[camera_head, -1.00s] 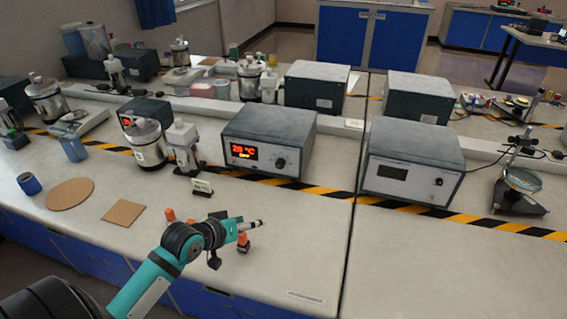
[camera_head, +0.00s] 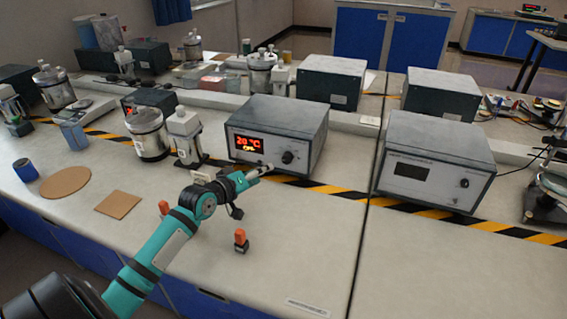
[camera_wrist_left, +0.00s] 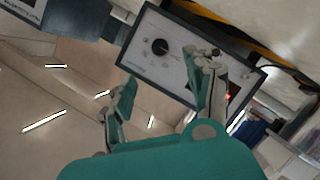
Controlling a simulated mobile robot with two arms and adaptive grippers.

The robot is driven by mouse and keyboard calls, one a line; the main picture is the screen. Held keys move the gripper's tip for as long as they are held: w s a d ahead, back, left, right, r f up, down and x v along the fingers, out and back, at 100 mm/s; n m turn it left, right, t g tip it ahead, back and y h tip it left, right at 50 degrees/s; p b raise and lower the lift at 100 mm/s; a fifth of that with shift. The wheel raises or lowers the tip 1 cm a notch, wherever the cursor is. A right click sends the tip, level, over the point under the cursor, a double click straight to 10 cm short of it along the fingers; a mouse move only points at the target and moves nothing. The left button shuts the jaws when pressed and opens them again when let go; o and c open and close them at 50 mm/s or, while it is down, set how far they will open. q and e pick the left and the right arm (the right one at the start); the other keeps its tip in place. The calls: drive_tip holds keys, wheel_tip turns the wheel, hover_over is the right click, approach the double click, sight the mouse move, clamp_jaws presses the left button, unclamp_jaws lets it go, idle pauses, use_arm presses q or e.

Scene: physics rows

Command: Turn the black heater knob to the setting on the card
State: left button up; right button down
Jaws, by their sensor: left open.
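The heater (camera_head: 278,118) is a dark grey box with a white front panel. Its red display (camera_head: 247,143) reads about 20 °C with OFF below. The black knob (camera_head: 288,157) is on the panel's right side; it also shows in the left wrist view (camera_wrist_left: 160,46). A small card (camera_head: 203,177) stands on the bench, partly behind my left arm; its text is unreadable. My left gripper (camera_head: 264,170) is in front of the panel, just left of and below the knob. In the left wrist view its open, empty fingers (camera_wrist_left: 163,78) are apart from the knob. My right gripper is not in view.
A second grey box (camera_head: 437,160) with a dark display stands to the right. A silver vessel (camera_head: 148,134) and a white-topped device (camera_head: 186,138) stand left of the heater. Orange-topped pieces (camera_head: 241,240) stand in front. The front right of the bench is clear.

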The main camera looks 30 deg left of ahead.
sight(286, 161)
use_arm(q)
drive_tip(key=x, duration=1.2)
drive_tip(key=shift+w+b, duration=0.25)
drive_tip(key=shift+b, duration=0.1)
